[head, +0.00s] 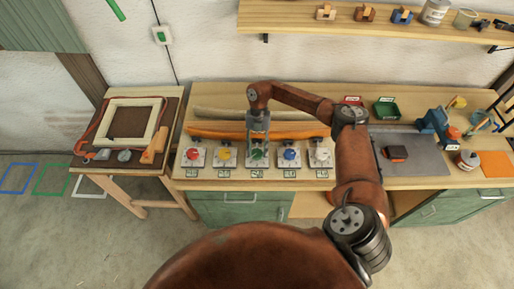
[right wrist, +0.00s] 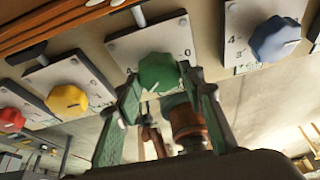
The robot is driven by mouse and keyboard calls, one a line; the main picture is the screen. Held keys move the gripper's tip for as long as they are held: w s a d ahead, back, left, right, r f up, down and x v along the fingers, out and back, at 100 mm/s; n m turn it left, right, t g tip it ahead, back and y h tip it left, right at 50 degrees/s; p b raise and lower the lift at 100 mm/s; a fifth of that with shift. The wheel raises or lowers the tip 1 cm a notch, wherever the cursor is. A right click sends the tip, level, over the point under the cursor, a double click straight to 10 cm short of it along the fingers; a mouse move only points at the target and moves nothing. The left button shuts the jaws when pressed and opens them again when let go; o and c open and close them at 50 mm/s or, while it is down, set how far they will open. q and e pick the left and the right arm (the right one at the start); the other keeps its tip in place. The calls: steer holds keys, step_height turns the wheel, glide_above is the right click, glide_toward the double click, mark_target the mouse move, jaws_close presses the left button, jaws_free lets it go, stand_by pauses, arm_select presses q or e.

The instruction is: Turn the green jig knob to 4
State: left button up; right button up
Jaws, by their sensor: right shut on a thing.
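The green jig knob (head: 257,154) is in the middle of a row of knobs along the front of the bench, on a white plate with numbers around it. It also shows in the right wrist view (right wrist: 159,72), where digits on its plate are partly hidden. My right gripper (head: 258,144) reaches down over it from above; in the right wrist view its green fingers (right wrist: 160,95) stand on both sides of the knob and are shut on it. The knob's pointer setting cannot be read clearly. My left gripper is not in view.
Red (head: 193,154), yellow (head: 224,154), blue (head: 290,154) and white (head: 321,155) knobs sit close on either side. Orange laths (head: 215,131) lie behind the row. A side table with a frame (head: 160,112) stands at the left.

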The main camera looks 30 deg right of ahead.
steer(key=m+p, duration=0.2)
steer(key=m+t+y+p, duration=0.1)
steer(key=m+p, duration=0.2)
steer(key=shift+s+d+r+t, duration=0.1)
steer(key=shift+s+r+t, duration=0.1)
steer(key=shift+t, duration=0.1)
steer(key=shift+f+m+t+y+p, duration=0.15)
steer(key=shift+m+t+p, duration=0.15)
steer(key=shift+m+p, duration=0.6)
steer(key=shift+f+m+t+y+p, duration=0.15)
steer(key=shift+m+t+p, duration=0.15)
steer(key=shift+m+p, duration=0.55)
steer(key=o, duration=1.2)
steer(key=shift+c, duration=0.2)
steer(key=shift+r, duration=0.1)
steer(key=shift+w+d+r, duration=0.1)
steer(key=shift+r, duration=0.05)
steer(key=s+v, duration=0.1)
steer(key=v, duration=1)
steer(key=shift+w+d+r, duration=0.2)
steer(key=shift+w+r, duration=0.05)
steer(key=shift+w, duration=0.25)
